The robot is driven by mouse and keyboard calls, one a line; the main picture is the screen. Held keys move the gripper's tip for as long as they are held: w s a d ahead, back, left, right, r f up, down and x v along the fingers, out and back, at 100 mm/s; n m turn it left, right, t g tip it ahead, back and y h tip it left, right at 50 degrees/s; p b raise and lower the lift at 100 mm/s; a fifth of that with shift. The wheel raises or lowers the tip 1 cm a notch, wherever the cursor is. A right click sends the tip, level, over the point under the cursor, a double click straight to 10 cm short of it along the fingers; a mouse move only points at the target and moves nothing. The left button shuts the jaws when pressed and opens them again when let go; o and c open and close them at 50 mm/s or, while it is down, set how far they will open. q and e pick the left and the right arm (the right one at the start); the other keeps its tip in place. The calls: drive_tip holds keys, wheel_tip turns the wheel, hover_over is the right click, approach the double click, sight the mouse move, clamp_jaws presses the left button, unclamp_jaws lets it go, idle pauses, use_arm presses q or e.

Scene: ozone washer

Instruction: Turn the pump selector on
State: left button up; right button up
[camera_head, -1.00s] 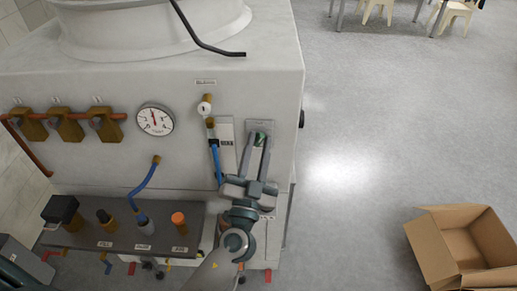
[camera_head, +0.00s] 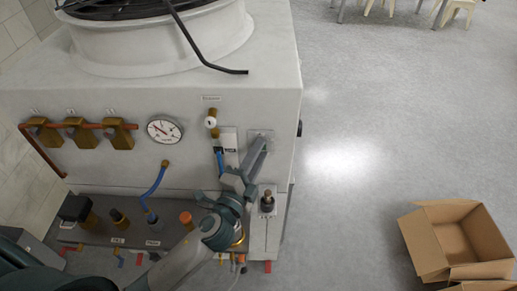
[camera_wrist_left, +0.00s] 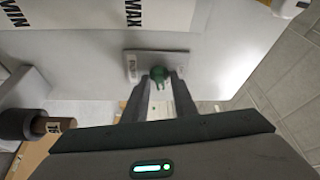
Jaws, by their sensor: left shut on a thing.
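In the head view my left gripper (camera_head: 261,146) reaches up to the grey plate (camera_head: 264,134) at the panel's right side and hides the knob. The gripper looks rolled, with its fingers seen nearly edge-on. My right gripper is in neither view.
A short blue hose (camera_head: 220,161) and a white-and-brass fitting (camera_head: 211,122) are just left of the gripper. A gauge (camera_head: 164,129) is farther left. An open cardboard box (camera_head: 455,239) is on the floor at right.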

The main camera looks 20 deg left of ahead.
use_arm(q)
drive_tip(key=shift+m+g, duration=0.4)
drive_tip(key=shift+m, duration=0.7)
drive_tip(key=o, duration=0.7)
drive_tip(key=shift+s, duration=0.2)
drive_tip(key=shift+s+a+b, duration=0.35)
drive_tip(key=shift+s+b, duration=0.2)
drive_tip(key=shift+s, duration=2.25)
drive_tip(key=shift+s+a+b, duration=0.3)
drive_tip(key=shift+s+b, duration=0.3)
drive_tip(key=shift+s, duration=2.25)
drive_tip(key=shift+s+a+b, duration=0.35)
drive_tip(key=shift+s+b, duration=0.2)
drive_tip(key=shift+s, duration=2.25)
